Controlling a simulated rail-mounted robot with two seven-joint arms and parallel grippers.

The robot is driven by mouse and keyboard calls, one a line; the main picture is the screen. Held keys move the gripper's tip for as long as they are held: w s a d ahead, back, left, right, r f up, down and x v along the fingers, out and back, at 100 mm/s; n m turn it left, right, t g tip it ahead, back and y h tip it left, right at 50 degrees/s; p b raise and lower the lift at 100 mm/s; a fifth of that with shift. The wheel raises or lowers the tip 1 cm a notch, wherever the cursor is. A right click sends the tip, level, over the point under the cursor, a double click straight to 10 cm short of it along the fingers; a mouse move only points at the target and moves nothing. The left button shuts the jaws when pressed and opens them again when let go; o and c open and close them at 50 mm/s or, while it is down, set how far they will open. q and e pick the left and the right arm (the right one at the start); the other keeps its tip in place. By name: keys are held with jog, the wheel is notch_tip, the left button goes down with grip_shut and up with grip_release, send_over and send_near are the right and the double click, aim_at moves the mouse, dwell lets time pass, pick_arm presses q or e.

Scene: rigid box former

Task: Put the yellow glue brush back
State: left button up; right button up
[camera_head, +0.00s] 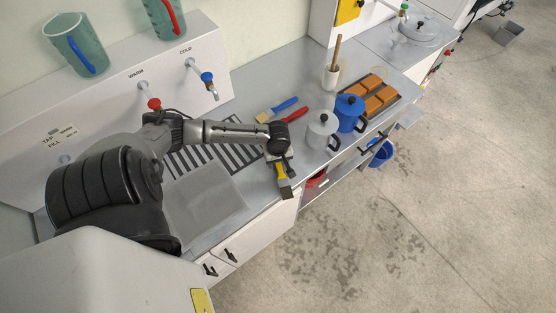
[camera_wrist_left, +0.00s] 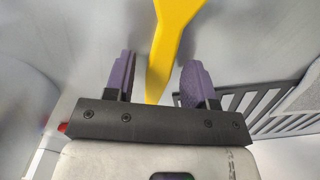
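The yellow glue brush (camera_head: 281,172) lies on the grey counter near its front edge, its dark bristle end (camera_head: 286,192) pointing toward the edge. My left gripper (camera_head: 281,158) is over the handle end and partly hides it. In the left wrist view the yellow handle (camera_wrist_left: 174,30) runs between the two purple fingers of the left gripper (camera_wrist_left: 160,72). The fingers are apart, with a gap on each side of the handle. I cannot tell how far above the handle they are. My right gripper is not in view.
A blue brush (camera_head: 284,105) and a red brush (camera_head: 293,115) lie farther back. A white pot (camera_head: 321,132) and a blue pot (camera_head: 348,113) stand to the right.

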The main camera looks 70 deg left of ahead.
pick_arm(q)
notch_tip(320, 180, up, 12)
jog(key=p, duration=0.2)
jog(key=s+d+f+m, duration=0.1)
jog(key=d, duration=0.1)
jog(key=s+d+f+m, duration=0.1)
jog(key=d+m, duration=0.1)
jog(key=s+d+f+m, duration=0.1)
jog(key=d, duration=0.2)
jog(key=shift+t+h, duration=0.3)
jog(key=s+d+r+m+t, duration=0.3)
jog(key=s+d+m, duration=0.7)
jog(key=d+m, duration=0.4)
jog(key=shift+s+d+r, duration=0.15)
jog(key=shift+s+d, duration=0.25)
jog(key=shift+d, duration=0.55)
jog(key=shift+a, duration=0.1)
